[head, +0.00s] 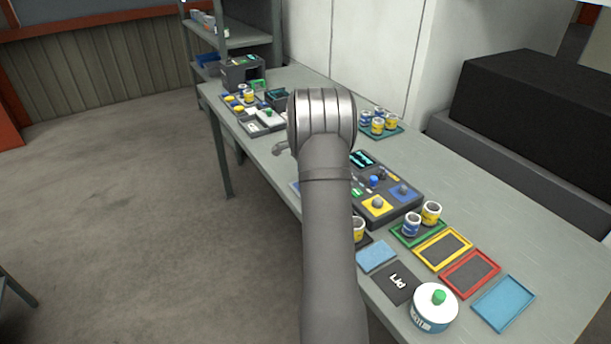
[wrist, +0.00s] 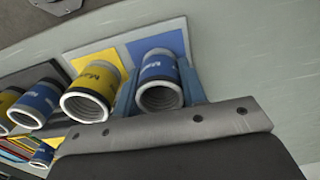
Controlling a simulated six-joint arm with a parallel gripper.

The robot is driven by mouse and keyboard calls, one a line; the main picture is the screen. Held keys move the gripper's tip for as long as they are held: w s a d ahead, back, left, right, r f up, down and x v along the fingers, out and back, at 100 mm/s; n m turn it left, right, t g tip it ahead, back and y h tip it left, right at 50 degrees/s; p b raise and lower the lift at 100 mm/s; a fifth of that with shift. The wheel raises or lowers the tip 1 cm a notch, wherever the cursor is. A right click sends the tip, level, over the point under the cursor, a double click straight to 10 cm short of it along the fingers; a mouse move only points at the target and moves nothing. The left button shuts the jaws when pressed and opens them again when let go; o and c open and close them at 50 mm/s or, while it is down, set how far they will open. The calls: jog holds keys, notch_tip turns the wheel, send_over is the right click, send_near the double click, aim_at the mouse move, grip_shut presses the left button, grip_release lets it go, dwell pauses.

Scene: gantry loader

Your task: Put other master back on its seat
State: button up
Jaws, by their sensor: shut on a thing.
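In the wrist view, my gripper (wrist: 160,88) has its two blue fingers on either side of a blue cylinder marked "Ma..." (wrist: 158,68), the blue master, and is shut on it. A blue square (wrist: 178,38) shows directly behind this cylinder; I cannot tell whether the two touch. A yellow cylinder marked "Ma..." (wrist: 97,72) stands just left of the fingers, in front of a yellow square (wrist: 108,54). In the head view my arm hides the gripper and the held cylinder.
More blue (wrist: 36,104) and yellow cylinders stand left in the wrist view. In the head view, a dark fixture (head: 409,208) lies right of my arm. A green tray (head: 402,238), yellow tray (head: 424,256), red tray (head: 451,284) and round tub (head: 432,312) are nearer.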

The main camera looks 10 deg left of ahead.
jog(key=shift+f, duration=0.2)
dwell(0.6)
jog(key=o, duration=1.5)
jog(key=shift+o, duration=0.2)
notch_tip(320, 180, up, 9)
dwell(0.8)
jog(key=shift+f, duration=3.85)
jog(key=shift+r, duration=0.15)
